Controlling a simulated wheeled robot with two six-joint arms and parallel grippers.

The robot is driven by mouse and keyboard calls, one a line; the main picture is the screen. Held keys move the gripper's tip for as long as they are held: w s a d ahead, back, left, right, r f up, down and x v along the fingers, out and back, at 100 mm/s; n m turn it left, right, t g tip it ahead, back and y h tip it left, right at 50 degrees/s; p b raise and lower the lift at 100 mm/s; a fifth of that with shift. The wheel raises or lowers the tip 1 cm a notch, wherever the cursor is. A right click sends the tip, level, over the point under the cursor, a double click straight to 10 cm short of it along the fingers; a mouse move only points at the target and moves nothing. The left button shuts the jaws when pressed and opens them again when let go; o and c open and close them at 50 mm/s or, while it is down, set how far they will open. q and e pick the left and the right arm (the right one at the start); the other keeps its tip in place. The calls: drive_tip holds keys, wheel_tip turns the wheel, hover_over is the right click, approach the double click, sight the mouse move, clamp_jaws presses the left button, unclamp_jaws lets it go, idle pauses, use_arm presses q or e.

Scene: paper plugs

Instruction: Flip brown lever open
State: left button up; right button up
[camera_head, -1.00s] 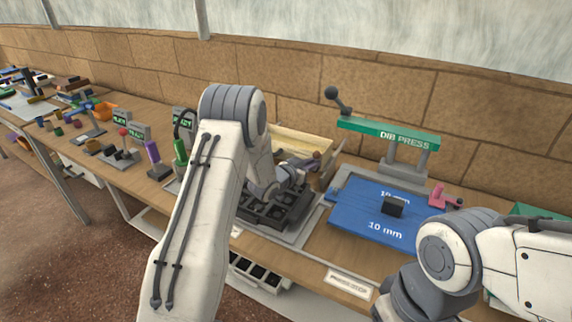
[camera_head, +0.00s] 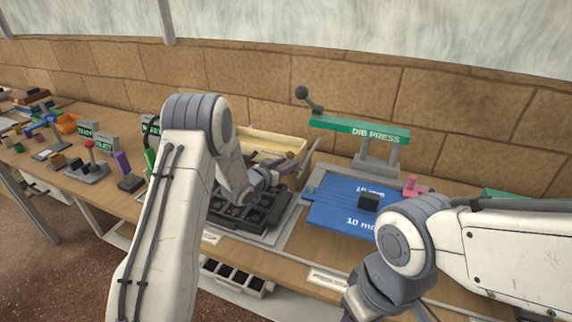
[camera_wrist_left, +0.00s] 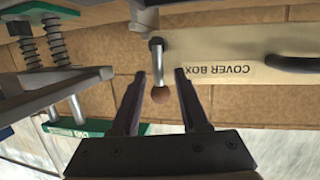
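The brown lever is a short grey rod with a round brown knob (camera_wrist_left: 160,95), beside the cream cover box (camera_wrist_left: 240,45) in the left wrist view. My left gripper (camera_wrist_left: 158,76) is open, with one dark finger on each side of the knob and visible gaps between. In the head view the left gripper (camera_head: 272,178) is over the black slotted tray, close to the knob and the cover box (camera_head: 268,143), and its fingers are hard to make out. My right arm comes in from the right, but its gripper is out of view.
The green DIB PRESS (camera_head: 360,130) stands right of the cover box, with a blue plate (camera_head: 330,210) carrying a black block (camera_head: 369,201) in front. The black slotted tray (camera_head: 262,212) lies below my left gripper. Small coloured tools and green displays (camera_head: 85,130) fill the left bench.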

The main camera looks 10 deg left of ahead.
use_arm(q)
drive_tip(key=b+v, duration=0.1)
drive_tip(key=v, duration=0.9)
drive_tip(key=shift+s+b, duration=0.2)
drive_tip(key=shift+b, duration=0.1)
drive_tip(key=shift+a+r, duration=0.1)
